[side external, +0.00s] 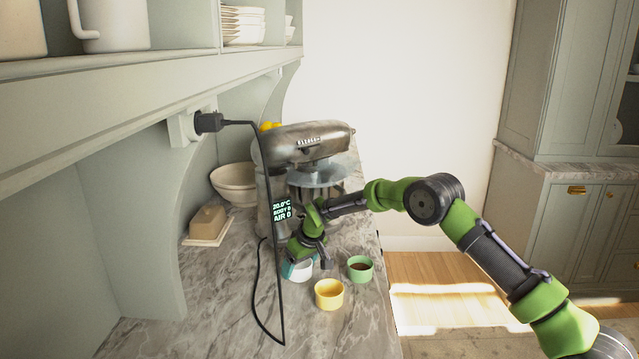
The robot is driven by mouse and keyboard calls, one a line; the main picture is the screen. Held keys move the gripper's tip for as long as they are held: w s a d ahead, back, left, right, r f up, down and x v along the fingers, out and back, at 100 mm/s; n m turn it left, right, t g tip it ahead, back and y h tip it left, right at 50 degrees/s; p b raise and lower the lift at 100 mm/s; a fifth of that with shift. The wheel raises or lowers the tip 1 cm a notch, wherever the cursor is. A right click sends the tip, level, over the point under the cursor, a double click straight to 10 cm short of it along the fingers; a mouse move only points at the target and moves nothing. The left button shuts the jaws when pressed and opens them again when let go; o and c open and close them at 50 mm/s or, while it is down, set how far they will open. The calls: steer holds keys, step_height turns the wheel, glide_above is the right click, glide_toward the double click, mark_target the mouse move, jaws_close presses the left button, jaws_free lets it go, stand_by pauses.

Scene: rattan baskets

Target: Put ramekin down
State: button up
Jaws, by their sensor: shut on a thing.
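My gripper (312,258) points down over the marble counter, in front of the stand mixer. It is shut on a white and teal ramekin (298,270), which is partly hidden behind the fingers. I cannot tell whether this ramekin touches the counter. A yellow ramekin (329,295) stands on the counter just in front and to the right. A green ramekin (360,269) with dark contents stands to the right of my gripper, near the counter's right edge.
The stand mixer (305,143) stands close behind my gripper. Its black cord (257,290) hangs from the wall plug and loops over the counter left of the ramekins. A cream bowl (235,183) and a butter dish (208,225) sit at the left. The front counter (215,320) is clear.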

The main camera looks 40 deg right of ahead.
steer(key=o, duration=1.1)
steer(key=shift+f, duration=0.1)
steer(key=shift+r, duration=0.5)
steer(key=s+a+f+v, duration=0.1)
steer(key=s+v, duration=0.1)
steer(key=v, duration=1.7)
steer(key=s+a+r+m+t, duration=0.1)
steer(key=s+a+r+m, duration=0.15)
steer(key=s+r, duration=0.7)
steer(key=s+a+f+y, duration=0.1)
steer(key=s, duration=0.9)
steer(key=s+a+f+m+t+y, duration=0.1)
steer(key=s+a+f, duration=0.1)
steer(key=s, duration=0.9)
steer(key=shift+f+t, duration=0.2)
steer(key=shift+t, duration=0.1)
